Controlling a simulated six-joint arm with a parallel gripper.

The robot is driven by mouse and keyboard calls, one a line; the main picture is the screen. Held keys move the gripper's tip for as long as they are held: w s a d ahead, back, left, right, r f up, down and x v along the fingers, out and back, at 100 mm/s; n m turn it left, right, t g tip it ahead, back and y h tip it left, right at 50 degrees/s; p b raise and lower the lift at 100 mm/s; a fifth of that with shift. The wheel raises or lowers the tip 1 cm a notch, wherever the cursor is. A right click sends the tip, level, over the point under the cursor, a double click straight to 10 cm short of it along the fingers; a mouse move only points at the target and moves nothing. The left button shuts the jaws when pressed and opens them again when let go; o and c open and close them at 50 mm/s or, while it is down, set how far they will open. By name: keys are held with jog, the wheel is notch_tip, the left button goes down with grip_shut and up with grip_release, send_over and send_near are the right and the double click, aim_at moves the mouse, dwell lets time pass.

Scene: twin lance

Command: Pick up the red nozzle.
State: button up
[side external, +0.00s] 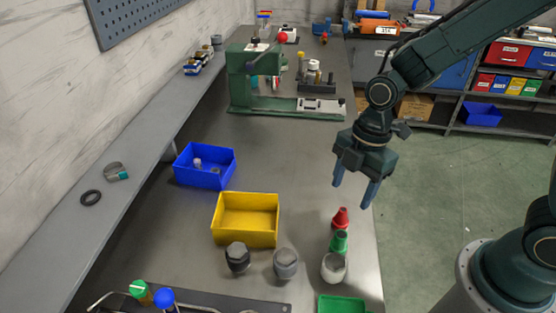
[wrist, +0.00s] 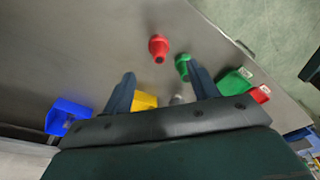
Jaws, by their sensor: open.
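The red nozzle (side external: 340,217) stands on the grey bench near its right edge, just behind the green nozzle (side external: 338,241). In the wrist view the red nozzle (wrist: 158,46) shows beyond the fingertips, between their lines, and the green nozzle (wrist: 182,64) is close to the right finger. My gripper (side external: 354,192) is open and empty, pointing down above the bench, higher than the red nozzle and apart from it. Its two fingers also show spread in the wrist view (wrist: 163,78).
A white-grey cup (side external: 333,267) stands in front of the green nozzle. Two dark and grey knobs (side external: 286,263) stand left of it. A yellow bin (side external: 245,237) and a blue bin (side external: 180,170) lie further left. A green bin (side external: 341,303) is at the front. Bench behind the nozzles is clear.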

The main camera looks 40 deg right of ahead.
aim_at(343, 209)
jog(key=shift+a+f, duration=0.15)
jog(key=shift+f, duration=0.75)
jog(key=shift+a+f, duration=0.1)
jog(key=shift+f, duration=0.75)
jog(key=shift+w+a+f, duration=0.1)
jog(key=shift+a+f, duration=0.05)
jog(key=shift+f, duration=0.7)
jog(key=shift+s+a+f, duration=0.1)
jog(key=shift+a+f, duration=0.1)
jog(key=shift+f, duration=0.65)
jog(key=shift+w+a+f, duration=0.1)
jog(key=shift+a+f, duration=0.05)
jog(key=shift+f, duration=0.7)
jog(key=shift+c, duration=0.2)
jog(key=c, duration=1)
